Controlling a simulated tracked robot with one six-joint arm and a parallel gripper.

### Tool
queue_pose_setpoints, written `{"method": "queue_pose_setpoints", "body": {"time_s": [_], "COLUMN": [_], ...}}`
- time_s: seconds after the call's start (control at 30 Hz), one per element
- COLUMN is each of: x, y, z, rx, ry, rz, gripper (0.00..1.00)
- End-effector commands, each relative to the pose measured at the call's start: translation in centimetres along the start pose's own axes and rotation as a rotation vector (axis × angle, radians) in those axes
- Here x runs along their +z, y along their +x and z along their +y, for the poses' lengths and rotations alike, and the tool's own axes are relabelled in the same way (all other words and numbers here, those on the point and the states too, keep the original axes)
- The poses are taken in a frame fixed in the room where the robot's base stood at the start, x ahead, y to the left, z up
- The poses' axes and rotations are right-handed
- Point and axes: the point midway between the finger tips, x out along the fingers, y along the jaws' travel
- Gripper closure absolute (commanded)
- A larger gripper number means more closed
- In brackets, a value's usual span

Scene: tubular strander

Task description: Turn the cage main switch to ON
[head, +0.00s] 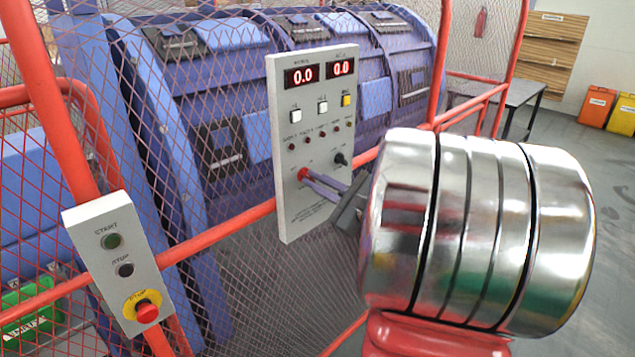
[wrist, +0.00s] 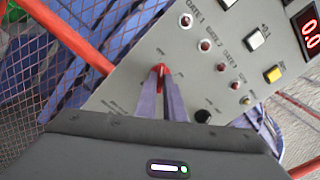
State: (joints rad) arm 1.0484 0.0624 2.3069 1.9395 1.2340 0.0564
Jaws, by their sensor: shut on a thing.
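The grey control panel (head: 290,215) stands upright in front of the red mesh cage. A red switch knob (head: 303,173) is low on its left side; I take it as the cage main switch, though its small lettering is unreadable. My gripper (head: 309,180) reaches in from the right with its two narrow fingers shut on the red knob. In the wrist view the fingertips (wrist: 163,80) pinch the red knob (wrist: 160,69) and partly hide it. Which way the knob points cannot be told.
A black knob (head: 340,159) sits just right of my fingers. Above are small red lamps, push buttons and two displays (head: 301,75) reading 0.0. A start/stop box (head: 119,262) with a red emergency button (head: 147,312) is at lower left. Red rails run behind the panel.

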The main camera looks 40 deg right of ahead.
Motion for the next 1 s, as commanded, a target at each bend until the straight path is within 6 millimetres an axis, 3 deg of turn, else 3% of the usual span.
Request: {"method": "queue_pose_setpoints", "body": {"time_s": [1.0], "x": [-0.07], "y": [-0.04], "z": [0.21], "rx": [0.003], "ry": [0.917], "rz": [0.003], "gripper": [1.00]}}
